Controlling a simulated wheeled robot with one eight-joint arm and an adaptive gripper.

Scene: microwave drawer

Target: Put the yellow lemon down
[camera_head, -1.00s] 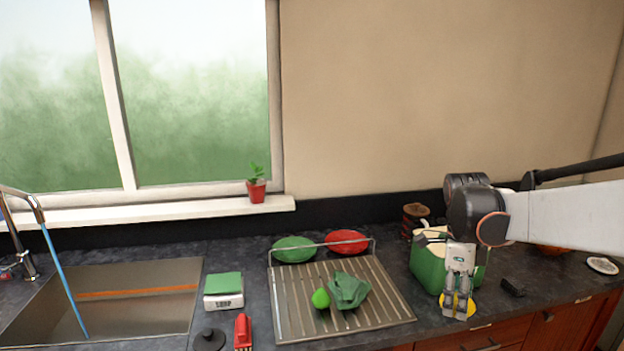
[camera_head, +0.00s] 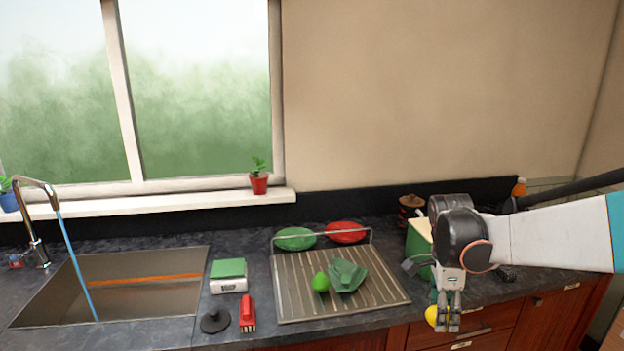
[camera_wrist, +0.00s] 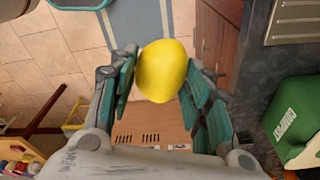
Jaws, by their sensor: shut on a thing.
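The yellow lemon (camera_wrist: 163,70) sits between the two teal-padded fingers of my gripper (camera_wrist: 158,95) in the wrist view, and the gripper is shut on it. In the head view the lemon (camera_head: 431,316) shows at the left side of my gripper (camera_head: 447,316), partly hidden by the fingers. My gripper points down, around the counter's front edge, with the drawer fronts behind it. In the wrist view, floor tiles and cabinet fronts lie beneath the lemon.
A green container (camera_head: 418,238) stands on the counter behind my gripper, partly hidden by my arm. The drying rack (camera_head: 290,285) to the left holds a green fruit (camera_head: 320,282) and a green cloth (camera_head: 347,275). The sink (camera_head: 120,290) is far left.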

